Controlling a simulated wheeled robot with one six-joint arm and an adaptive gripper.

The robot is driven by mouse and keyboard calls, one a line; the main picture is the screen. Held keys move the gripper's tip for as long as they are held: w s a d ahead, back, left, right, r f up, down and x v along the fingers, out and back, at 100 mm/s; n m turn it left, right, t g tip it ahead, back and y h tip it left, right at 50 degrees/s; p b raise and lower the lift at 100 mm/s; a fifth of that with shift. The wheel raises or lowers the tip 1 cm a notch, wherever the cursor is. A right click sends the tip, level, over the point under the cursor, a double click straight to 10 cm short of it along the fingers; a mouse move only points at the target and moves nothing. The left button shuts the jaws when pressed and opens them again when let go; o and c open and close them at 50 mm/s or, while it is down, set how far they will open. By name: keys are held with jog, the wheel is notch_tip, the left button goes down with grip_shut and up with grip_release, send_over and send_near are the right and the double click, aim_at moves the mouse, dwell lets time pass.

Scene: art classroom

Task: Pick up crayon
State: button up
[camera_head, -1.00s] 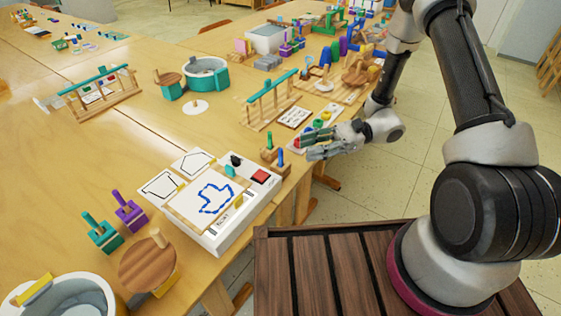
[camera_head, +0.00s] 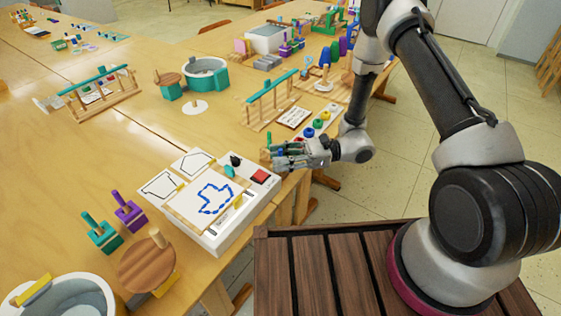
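My gripper (camera_head: 275,156) is above the right edge of the table, just beyond the upper right corner of a white drawing box (camera_head: 218,240). Its two fingers point left and look apart, with nothing clearly held between them. The box carries a sheet with a blue outline (camera_head: 214,199), a red block (camera_head: 260,176), and small teal (camera_head: 230,171) and black (camera_head: 236,160) pieces. A small yellow piece (camera_head: 238,201) lies by the sheet's right side. I cannot tell which small piece is the crayon. The gripper partly hides a wooden peg block behind it.
A wooden round-topped stand (camera_head: 147,264), purple (camera_head: 129,211) and teal (camera_head: 102,233) peg blocks stand left of the box. A wooden rack with a teal rail (camera_head: 270,99) and a card (camera_head: 293,117) lie beyond my gripper. Bare tabletop (camera_head: 70,170) is at left.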

grip_shut()
jog(key=shift+r, duration=0.15)
notch_tip(320, 180, up, 10)
jog(key=shift+f, duration=0.1)
dwell(0.5)
dwell(0.3)
